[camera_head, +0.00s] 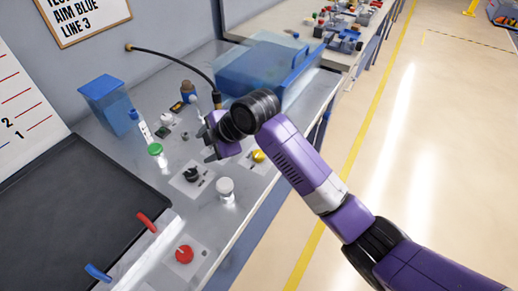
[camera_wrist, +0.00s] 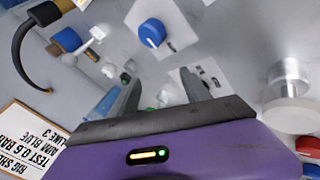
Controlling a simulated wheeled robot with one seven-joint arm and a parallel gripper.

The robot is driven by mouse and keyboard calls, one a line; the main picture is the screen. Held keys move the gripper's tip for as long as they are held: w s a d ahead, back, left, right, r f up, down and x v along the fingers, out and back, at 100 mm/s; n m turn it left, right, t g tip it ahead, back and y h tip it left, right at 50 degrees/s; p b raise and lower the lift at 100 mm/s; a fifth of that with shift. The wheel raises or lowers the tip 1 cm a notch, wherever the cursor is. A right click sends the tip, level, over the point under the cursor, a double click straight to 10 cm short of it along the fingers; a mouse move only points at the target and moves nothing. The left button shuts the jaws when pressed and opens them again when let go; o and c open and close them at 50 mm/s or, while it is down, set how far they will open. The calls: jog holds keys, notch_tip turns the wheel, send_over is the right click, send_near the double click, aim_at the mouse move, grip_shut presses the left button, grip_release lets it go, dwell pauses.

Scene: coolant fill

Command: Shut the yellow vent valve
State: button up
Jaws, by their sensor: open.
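The yellow vent valve (camera_head: 258,156) is a small yellow knob on the grey bench panel in the head view, just right of my gripper and partly hidden by my arm. I do not make it out in the wrist view. My gripper (camera_head: 207,142) is above the panel, to the left of the yellow knob and apart from it. In the wrist view, the two grey fingers of my gripper (camera_wrist: 160,86) are spread with nothing held between them.
A blue knob (camera_wrist: 152,33) on a white plate is beyond the fingers. Nearby are a black knob (camera_head: 191,174), a white cylinder (camera_head: 225,188), a green knob (camera_head: 155,149) and a red knob (camera_head: 184,254). A black hose (camera_head: 175,62) arches behind. A translucent blue bin (camera_head: 262,68) stands behind my arm.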

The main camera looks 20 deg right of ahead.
aim_at(259, 153)
jog(key=d+r+n+g+h, duration=0.1)
jog(key=d, duration=0.2)
jog(key=s+d+n+g+h, duration=0.1)
jog(key=d+n, duration=0.1)
jog(key=d, duration=0.1)
jog(key=d+r+n+g+h, duration=0.1)
jog(key=d+n+g, duration=0.1)
jog(key=d, duration=0.1)
jog(key=shift+s+r+p, duration=0.15)
jog(key=shift+r+p, duration=0.15)
jog(key=s+d, duration=0.1)
jog(key=d+r+n+g+h, duration=0.1)
jog(key=d, duration=0.1)
jog(key=s+d+n+g+h, duration=0.1)
jog(key=shift+s+d+r, duration=0.2)
jog(key=shift+s+r, duration=0.15)
jog(key=shift+s+d+f+n, duration=0.1)
jog(key=shift+s+f+n, duration=0.05)
jog(key=shift+n, duration=0.15)
jog(key=shift+f+p, duration=0.55)
jog(key=shift+f, duration=3.2)
jog(key=shift+c, duration=0.3)
grip_shut()
